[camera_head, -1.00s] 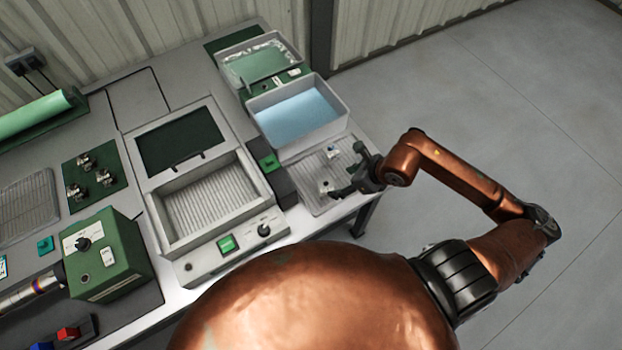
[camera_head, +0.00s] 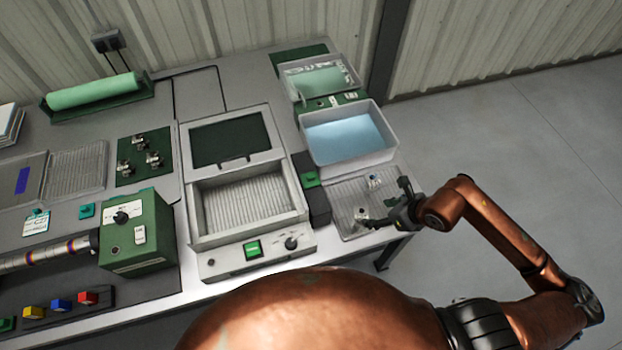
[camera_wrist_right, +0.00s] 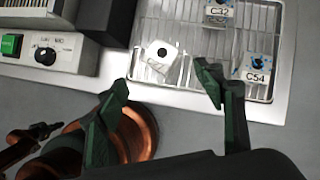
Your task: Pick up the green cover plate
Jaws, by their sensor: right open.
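I cannot make out a piece that is clearly a green cover plate. A green sheet-like thing (camera_head: 322,80) lies in the clear bin at the back right, but I cannot tell if it is that plate. My right gripper (camera_head: 383,204) is open over the wire rack (camera_head: 345,197) at the bench's right end. In the right wrist view its green-lined fingers (camera_wrist_right: 162,75) are apart with nothing between them. A white piece with a dark hole (camera_wrist_right: 157,60) lies on the rack just beyond the fingertips. My left gripper is not in view.
A grey machine with a ribbed basin (camera_head: 250,205) is to the left. Open floor lies right of the bench.

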